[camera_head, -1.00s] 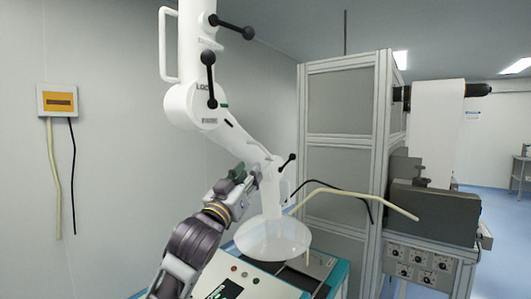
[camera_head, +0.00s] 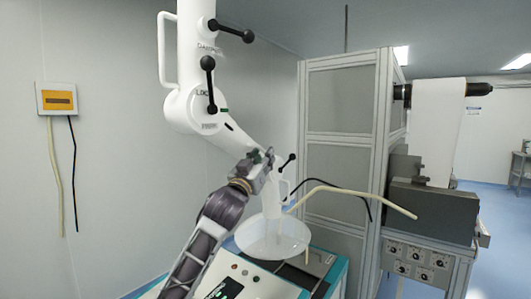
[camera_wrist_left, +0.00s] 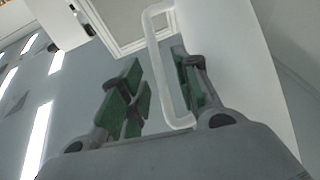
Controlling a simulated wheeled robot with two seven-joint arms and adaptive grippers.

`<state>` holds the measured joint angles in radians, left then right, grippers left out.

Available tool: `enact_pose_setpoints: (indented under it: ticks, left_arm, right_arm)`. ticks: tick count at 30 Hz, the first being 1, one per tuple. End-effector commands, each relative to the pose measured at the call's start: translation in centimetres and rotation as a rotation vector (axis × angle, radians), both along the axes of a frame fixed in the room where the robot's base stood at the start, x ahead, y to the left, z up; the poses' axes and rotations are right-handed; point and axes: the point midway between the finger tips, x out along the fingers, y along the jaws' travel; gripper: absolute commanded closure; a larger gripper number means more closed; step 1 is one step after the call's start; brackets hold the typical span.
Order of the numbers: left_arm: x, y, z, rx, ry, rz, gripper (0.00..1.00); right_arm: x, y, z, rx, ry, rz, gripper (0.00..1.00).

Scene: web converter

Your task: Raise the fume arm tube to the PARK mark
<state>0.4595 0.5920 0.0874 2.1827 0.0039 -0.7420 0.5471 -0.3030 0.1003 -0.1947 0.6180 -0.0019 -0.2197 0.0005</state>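The white fume arm tube (camera_head: 236,140) runs down from an upper column (camera_head: 196,35) through a joint marked LOCK (camera_head: 190,109) to a clear dish-shaped hood (camera_head: 285,243). My right gripper is out of view.
Black knobs (camera_head: 208,75) stick out from the joint and column. Below the hood is a console (camera_head: 262,284). A grey cabinet (camera_head: 340,100) stands right of the tube, with a pale bent rod (camera_head: 350,191) and a black one in front. A wall box (camera_head: 57,99) hangs left.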

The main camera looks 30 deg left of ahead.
Motion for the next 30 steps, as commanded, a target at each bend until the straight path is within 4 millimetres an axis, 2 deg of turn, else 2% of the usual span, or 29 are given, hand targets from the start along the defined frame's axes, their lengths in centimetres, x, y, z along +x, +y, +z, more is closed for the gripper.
enact_pose_setpoints:
  ticks: [9, 20, 27, 30]
  left_arm:
    - [2.0, 0.3, 0.9, 0.000, 0.001, 0.000, 0.68]
    - [2.2, 0.3, 0.9, 0.000, 0.001, 0.000, 0.68]
    - [2.2, 0.3, 0.9, 0.000, 0.001, 0.000, 0.98]
    - [2.2, 0.3, 0.9, 0.000, 0.001, 0.000, 1.00]
  right_arm:
    - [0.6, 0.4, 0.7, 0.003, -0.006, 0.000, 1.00]
    - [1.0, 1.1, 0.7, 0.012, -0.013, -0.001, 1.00]
    - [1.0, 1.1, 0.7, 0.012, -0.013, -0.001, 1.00]
    - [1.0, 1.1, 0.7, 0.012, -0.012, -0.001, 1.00]
